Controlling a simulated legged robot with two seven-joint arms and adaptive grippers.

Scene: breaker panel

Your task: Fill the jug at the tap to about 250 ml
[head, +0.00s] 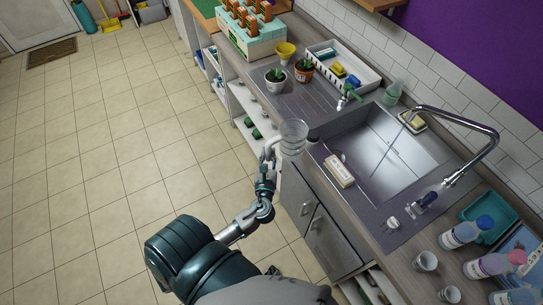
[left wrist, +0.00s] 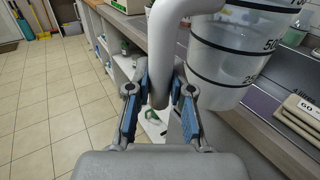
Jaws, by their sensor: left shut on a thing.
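The clear jug (head: 293,137) with dark ring marks is held upright beside the counter's front edge, left of the sink. In the left wrist view the jug (left wrist: 225,55) shows its printed scale, and I see no clear water in it. My left gripper (head: 267,172) is shut on the jug's white handle; in the left wrist view its blue-padded fingers (left wrist: 158,95) close around the handle. The tap (head: 480,128) is a tall chrome arch at the right of the sink, with a blue part near its base. I cannot tell whether water runs. My right gripper is out of view.
The steel sink (head: 385,155) is open and looks empty. Cups and bottles (head: 465,233) crowd the right counter.

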